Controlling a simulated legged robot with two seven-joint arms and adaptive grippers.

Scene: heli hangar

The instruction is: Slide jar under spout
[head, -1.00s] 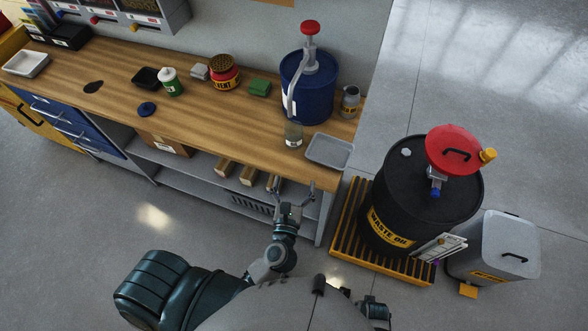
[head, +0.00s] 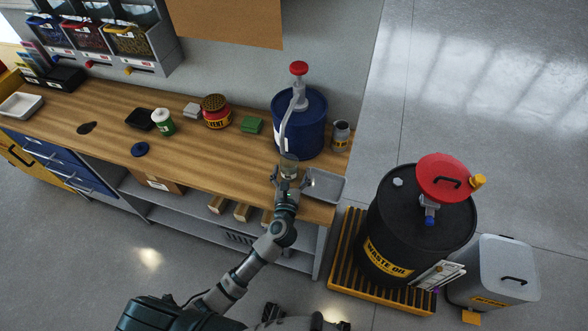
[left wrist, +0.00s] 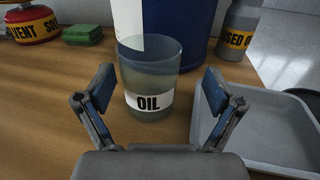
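The clear jar (left wrist: 149,75) with a white OIL label stands upright on the wooden workbench, in front of the blue drum (head: 299,122). In the head view the jar (head: 289,163) is partly hidden by my left gripper. The drum has a red-topped pump, and its grey spout tube (head: 285,133) curves down towards the jar. Whether the jar is right under the tube's end I cannot tell. My left gripper (left wrist: 155,90) is open, its blue-padded fingers on either side of the jar with gaps showing. In the head view it is at the bench's front edge (head: 287,178). My right gripper is not seen.
A grey tray (head: 325,186) lies right of the jar, close to my right-hand finger. A grey USED OIL can (head: 341,136) stands behind it. A green sponge block (head: 251,125) and red solvent can (head: 216,112) are left. A black waste oil drum (head: 420,218) stands beyond the bench's right end.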

